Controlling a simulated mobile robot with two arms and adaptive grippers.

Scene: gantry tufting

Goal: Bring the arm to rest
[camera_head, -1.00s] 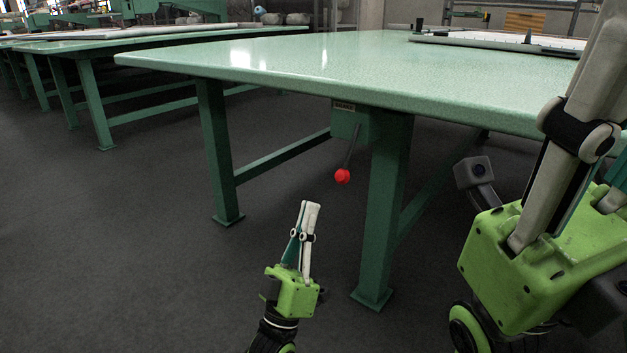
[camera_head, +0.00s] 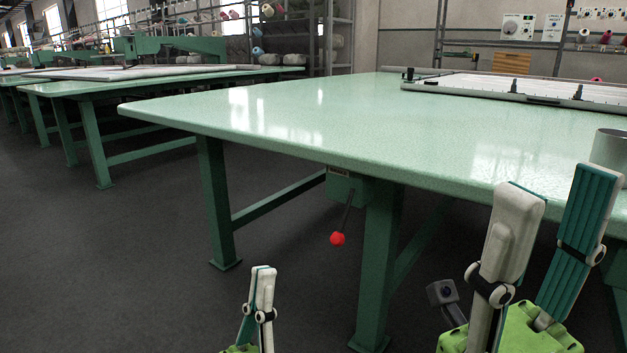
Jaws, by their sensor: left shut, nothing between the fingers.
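My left gripper (camera_head: 262,272) is at the bottom centre of the head view, its fingers pointing up, shut and empty. It is below and left of the red-knobbed lever (camera_head: 337,238), apart from it in the picture. The lever slants down from a green box (camera_head: 347,187) under the table (camera_head: 300,120). My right gripper (camera_head: 562,185) is at the lower right, close to the camera. Its two pale fingers with teal pads point up and stand well apart, with nothing between them. Most of both arms is out of view.
A white-railed frame (camera_head: 480,91) lies on the table's far right. A grey cylinder (camera_head: 608,150) stands at the table's right edge, behind the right gripper. Table legs (camera_head: 216,200) are near the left gripper. Dark floor (camera_head: 110,270) is clear at left.

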